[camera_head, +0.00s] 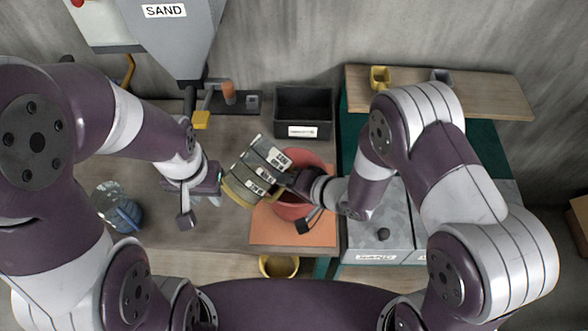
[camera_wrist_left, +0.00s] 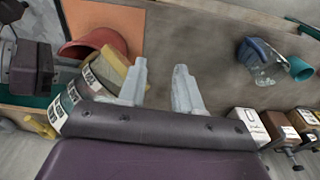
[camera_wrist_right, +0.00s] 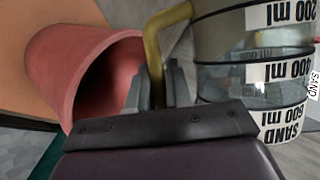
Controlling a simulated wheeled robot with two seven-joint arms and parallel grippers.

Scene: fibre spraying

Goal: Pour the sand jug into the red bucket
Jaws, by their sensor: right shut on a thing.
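The sand jug (camera_head: 262,163), clear with white volume labels and a yellow handle, is tilted beside and partly over the red bucket (camera_head: 302,210) in the head view. My right gripper (camera_wrist_right: 157,88) is shut on the yellow handle (camera_wrist_right: 153,50); the jug (camera_wrist_right: 245,65) is to the right and the bucket (camera_wrist_right: 75,75) to the left in the right wrist view. No sand stream shows. The bucket's inside is dark and its contents cannot be told. My left gripper (camera_wrist_left: 158,88) is open and empty, to the left of the jug in the head view.
The bucket stands on an orange mat (camera_head: 290,232). A black bin (camera_head: 303,112) is behind it. The sand hopper (camera_head: 178,40) hangs at the back left. A blue and clear item (camera_head: 125,214) lies at the left. A grey-topped unit (camera_head: 385,215) is at the right.

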